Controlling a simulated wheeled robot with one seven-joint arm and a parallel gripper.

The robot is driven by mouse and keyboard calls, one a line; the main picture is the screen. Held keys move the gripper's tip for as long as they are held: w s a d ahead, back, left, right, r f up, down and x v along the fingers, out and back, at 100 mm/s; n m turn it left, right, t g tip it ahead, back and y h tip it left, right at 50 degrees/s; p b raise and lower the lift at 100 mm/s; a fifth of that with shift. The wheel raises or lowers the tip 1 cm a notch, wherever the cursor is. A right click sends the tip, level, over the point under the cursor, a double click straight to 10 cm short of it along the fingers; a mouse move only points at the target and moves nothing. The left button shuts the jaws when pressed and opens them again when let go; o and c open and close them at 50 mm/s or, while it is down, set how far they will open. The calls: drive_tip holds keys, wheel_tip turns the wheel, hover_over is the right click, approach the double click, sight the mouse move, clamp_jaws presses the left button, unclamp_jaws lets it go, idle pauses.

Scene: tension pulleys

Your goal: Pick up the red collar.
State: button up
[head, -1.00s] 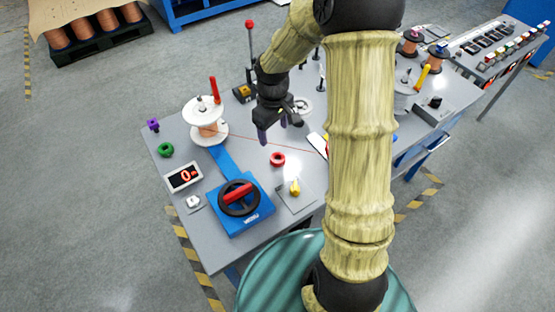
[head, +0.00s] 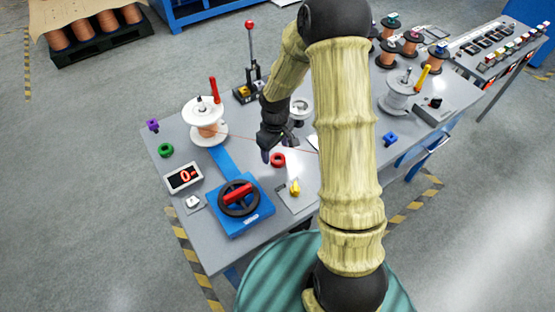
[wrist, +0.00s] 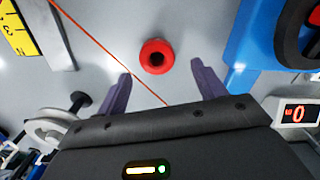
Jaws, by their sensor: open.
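I see no contact with the collar.
A thin red wire (wrist: 100,42) runs across the table beside the collar. The blue winder (head: 262,212) with its red handle, a yellow part (head: 294,188), a green collar (head: 166,150), a blue collar (head: 390,139) and a white spool (head: 203,116) stand around. A yellow scale (wrist: 15,30) lies nearby.

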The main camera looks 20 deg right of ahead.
sight(276, 154)
wheel_tip(276, 154, down, 3)
drive_tip(key=shift+w+d+f, duration=0.1)
drive_tip(key=shift+f, duration=0.05)
idle(0.4)
drive_tip(key=c, duration=1.1)
drive_tip(key=shift+o, duration=0.2)
wheel_tip(276, 154, up, 10)
drive_tip(key=shift+p, duration=0.3)
